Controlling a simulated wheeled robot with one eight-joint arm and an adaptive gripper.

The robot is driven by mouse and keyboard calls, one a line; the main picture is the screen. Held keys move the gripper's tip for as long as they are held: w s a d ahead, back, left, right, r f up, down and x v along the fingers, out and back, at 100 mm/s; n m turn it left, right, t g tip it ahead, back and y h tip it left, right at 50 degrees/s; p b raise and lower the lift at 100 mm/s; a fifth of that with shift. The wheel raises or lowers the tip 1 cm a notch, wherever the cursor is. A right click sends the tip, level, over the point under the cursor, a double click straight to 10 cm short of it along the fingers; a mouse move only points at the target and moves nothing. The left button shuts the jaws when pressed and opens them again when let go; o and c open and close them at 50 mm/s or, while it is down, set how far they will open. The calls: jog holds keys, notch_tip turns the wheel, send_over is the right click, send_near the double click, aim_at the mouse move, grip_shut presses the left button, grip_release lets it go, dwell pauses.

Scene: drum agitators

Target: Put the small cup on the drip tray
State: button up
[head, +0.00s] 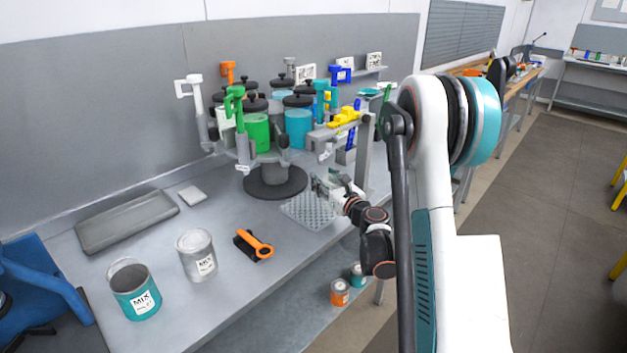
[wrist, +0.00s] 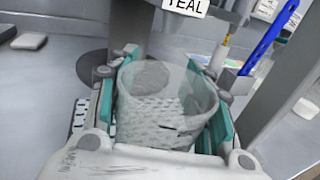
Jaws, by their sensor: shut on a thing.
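The small cup (wrist: 165,108) is clear and see-through and fills the middle of the wrist view. My gripper (wrist: 168,88) is shut on it, one teal-edged finger on each side. In the head view my gripper (head: 328,184) is over the back part of the drip tray, and the cup is hard to make out there. The drip tray (head: 303,211) is a pale perforated plate on the bench, in front of the round dark base. Its holes show through the cup and at its left in the wrist view. I cannot tell whether the cup touches the tray.
A carousel of coloured canisters (head: 257,132) stands behind the tray on a dark round base (head: 272,184). A grey post (head: 365,150) is close right of my gripper. An orange-handled tool (head: 254,244), two MIX cans (head: 196,256) and a grey shallow tray (head: 126,222) are left.

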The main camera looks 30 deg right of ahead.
jog(key=shift+w+a+f+b, duration=0.1)
jog(key=shift+w+f+b, duration=0.5)
jog(key=shift+w, duration=0.7)
jog(key=shift+w+f+b, duration=0.45)
jog(key=shift+w+f, duration=0.1)
jog(key=shift+w, duration=0.7)
jog(key=shift+w+a+f+b, duration=0.1)
jog(key=shift+w+f+b, duration=0.5)
jog(key=shift+w, duration=0.7)
jog(key=shift+f, duration=0.1)
jog(key=shift+f, duration=0.15)
jog(key=o, duration=0.8)
jog(key=shift+r, duration=0.25)
jog(key=shift+s+d, duration=0.1)
jog(key=shift+s, duration=0.15)
jog(key=s+p, duration=0.2)
jog(key=s, duration=0.9)
jog(key=shift+s+d, duration=0.15)
jog(key=shift+s, duration=0.1)
